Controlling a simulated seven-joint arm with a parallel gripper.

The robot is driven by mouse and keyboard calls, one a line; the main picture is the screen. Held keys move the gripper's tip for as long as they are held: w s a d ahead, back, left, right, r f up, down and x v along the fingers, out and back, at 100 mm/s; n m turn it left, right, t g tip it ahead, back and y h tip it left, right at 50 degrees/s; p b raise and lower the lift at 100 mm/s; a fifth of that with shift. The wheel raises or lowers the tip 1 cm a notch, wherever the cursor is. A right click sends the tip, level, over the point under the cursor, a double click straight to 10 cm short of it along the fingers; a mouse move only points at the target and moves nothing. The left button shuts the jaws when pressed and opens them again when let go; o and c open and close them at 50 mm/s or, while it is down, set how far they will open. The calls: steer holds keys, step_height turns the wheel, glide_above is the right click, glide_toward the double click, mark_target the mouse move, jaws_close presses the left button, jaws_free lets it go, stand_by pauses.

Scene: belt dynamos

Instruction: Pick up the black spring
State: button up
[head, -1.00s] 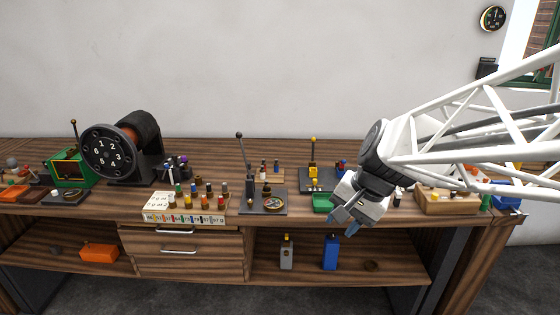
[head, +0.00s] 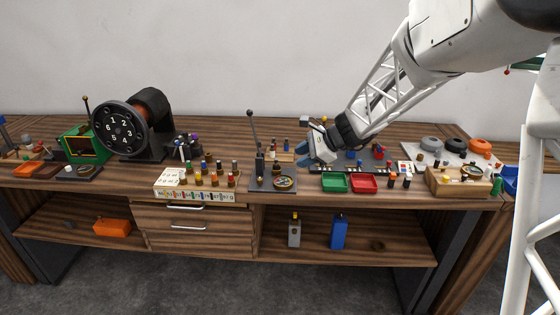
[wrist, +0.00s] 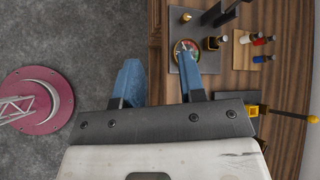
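I cannot make out a black spring with certainty in either view. My gripper (head: 303,155) is over the bench, just right of a dark lever press (head: 261,165). In the wrist view my gripper (wrist: 157,68) has its two blue fingers well apart, with nothing held between them. A small round dish (head: 284,183) with coloured contents sits on the press's grey base plate. It also shows in the wrist view (wrist: 180,50), partly covered by the right finger; its contents are too small to tell apart.
Green (head: 334,182) and red (head: 364,184) trays lie right of the press. A number-labelled rack (head: 197,193) with coloured pegs stands left of it. A black numbered wheel (head: 120,128) is further left. Grey and orange rings (head: 480,147) lie on a pale mat at right.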

mark_target(276, 168)
steer(key=w+a+f+m+t+y, duration=0.1)
steer(key=w+f+m, duration=0.1)
steer(key=w, duration=0.4)
steer(key=w+a+f+m+t, duration=0.1)
steer(key=w+a+f+m, duration=0.1)
steer(key=w+f, duration=0.3)
steer(key=w+a+f+m+y, duration=0.1)
steer(key=w+f+m, duration=0.2)
steer(key=w, duration=0.3)
steer(key=shift+w+a+f+m+t+y, duration=0.15)
steer(key=shift+w+f+m+t, duration=0.05)
steer(key=shift+f, duration=0.2)
steer(key=shift+w+a+f+m+t+y, duration=0.1)
steer(key=shift+w+f+m+t+y, duration=0.1)
steer(key=shift+f, duration=0.15)
steer(key=shift+x, duration=1.25)
steer(key=shift+s, duration=0.1)
steer(key=shift+x, duration=2.65)
steer(key=shift+s, duration=0.15)
jaws_close()
